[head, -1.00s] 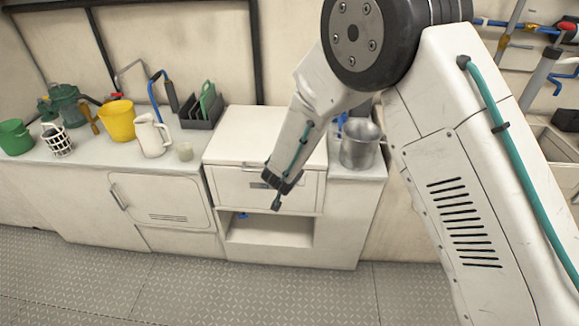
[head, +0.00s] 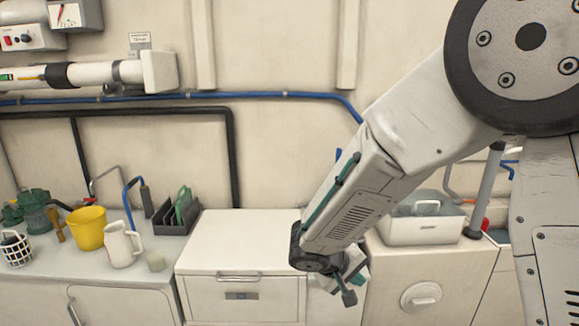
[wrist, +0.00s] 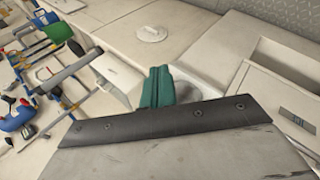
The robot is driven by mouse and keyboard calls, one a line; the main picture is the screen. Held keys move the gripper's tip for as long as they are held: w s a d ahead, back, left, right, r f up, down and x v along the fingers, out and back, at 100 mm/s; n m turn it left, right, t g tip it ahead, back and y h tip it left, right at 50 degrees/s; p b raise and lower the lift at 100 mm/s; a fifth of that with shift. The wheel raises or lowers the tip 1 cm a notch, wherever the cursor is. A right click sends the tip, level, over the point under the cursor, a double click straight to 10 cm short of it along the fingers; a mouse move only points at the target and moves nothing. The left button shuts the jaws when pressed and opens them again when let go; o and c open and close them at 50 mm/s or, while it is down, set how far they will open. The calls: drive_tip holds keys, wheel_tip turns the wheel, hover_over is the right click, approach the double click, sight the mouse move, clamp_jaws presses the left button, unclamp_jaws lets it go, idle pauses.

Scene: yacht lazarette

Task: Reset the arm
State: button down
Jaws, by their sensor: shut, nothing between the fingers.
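My gripper (head: 349,296) shows in the head view at the lower right of centre, at the end of my white arm. It hangs in front of the cabinet, just right of the white drawer unit (head: 240,292). It is shut and holds nothing. In the wrist view, its teal fingers (wrist: 157,88) stand together beyond the dark plate edge. The arm hangs bent, its forearm slanting down to the left. The metal pot is hidden behind my arm in the head view.
A yellow bucket (head: 87,228), a white pitcher (head: 121,245) and a dark caddy (head: 176,215) stand on the left counter. A white bin (head: 421,222) stands on the right cabinet, above a round hatch knob (head: 422,296). A blue pipe (head: 220,96) runs along the wall.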

drive_tip(key=s+d+r+m+g+y, duration=0.1)
drive_tip(key=s+d+r+y, duration=0.1)
drive_tip(key=s+r, duration=0.3)
drive_tip(key=s+d+r+m+g+y, duration=0.1)
drive_tip(key=s+d+r, duration=0.4)
drive_tip(key=s, duration=0.8)
drive_tip(key=s+d+r+m+g+y, duration=0.1)
drive_tip(key=s+d+r+m+y, duration=0.1)
drive_tip(key=s+r, duration=0.5)
drive_tip(key=s+d+y, duration=0.1)
drive_tip(key=s+y, duration=0.1)
drive_tip(key=s, duration=0.1)
drive_tip(key=shift+d, duration=0.35)
drive_tip(key=shift+s+r, duration=0.1)
